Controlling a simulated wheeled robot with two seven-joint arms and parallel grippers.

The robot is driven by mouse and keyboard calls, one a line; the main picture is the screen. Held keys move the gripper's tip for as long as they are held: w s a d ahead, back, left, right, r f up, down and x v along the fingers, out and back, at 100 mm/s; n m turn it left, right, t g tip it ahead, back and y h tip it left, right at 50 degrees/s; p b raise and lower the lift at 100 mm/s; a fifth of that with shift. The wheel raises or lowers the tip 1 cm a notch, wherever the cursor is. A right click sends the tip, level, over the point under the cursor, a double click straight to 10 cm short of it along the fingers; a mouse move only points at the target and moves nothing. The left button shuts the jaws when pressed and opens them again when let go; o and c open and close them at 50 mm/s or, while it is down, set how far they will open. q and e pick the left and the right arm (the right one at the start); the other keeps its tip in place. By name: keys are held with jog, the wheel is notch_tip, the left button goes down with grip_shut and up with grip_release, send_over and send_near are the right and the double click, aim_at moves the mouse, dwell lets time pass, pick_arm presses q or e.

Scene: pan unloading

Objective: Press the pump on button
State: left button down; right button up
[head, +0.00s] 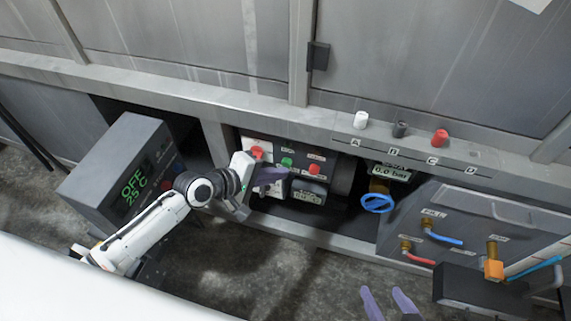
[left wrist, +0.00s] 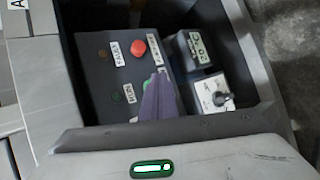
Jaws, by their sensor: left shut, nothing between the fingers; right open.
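The control panel (head: 301,160) under the grey bench carries a green button (head: 287,162) and, to its right, a red button (head: 314,169). The red button also shows in the left wrist view (left wrist: 138,48). There a small bit of green shows by my left fingers, and the rest of the green button seems hidden behind them. The labels are too small to read surely. My left gripper (head: 275,176) is shut and empty, its purple fingers just in front of the panel below the green button. I cannot tell whether they touch. My right gripper (head: 385,303) is open and empty at the bottom.
Another red button (head: 257,152) sits left of the green one, near my left wrist. A small display (head: 308,192) is below the panel. A grey box reading OFF 25 C (head: 117,172) stands left. A blue valve wheel (head: 377,203) and a grey hose unit (head: 470,225) stand right.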

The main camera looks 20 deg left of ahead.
pick_arm(q)
jog(key=shift+w, duration=0.5)
dwell(0.5)
dwell(0.3)
jog(key=shift+s+p, duration=0.65)
jog(key=shift+s, duration=0.25)
jog(key=shift+s+a+p, duration=0.1)
jog(key=shift+s+p, duration=1.3)
jog(key=shift+s, duration=1.15)
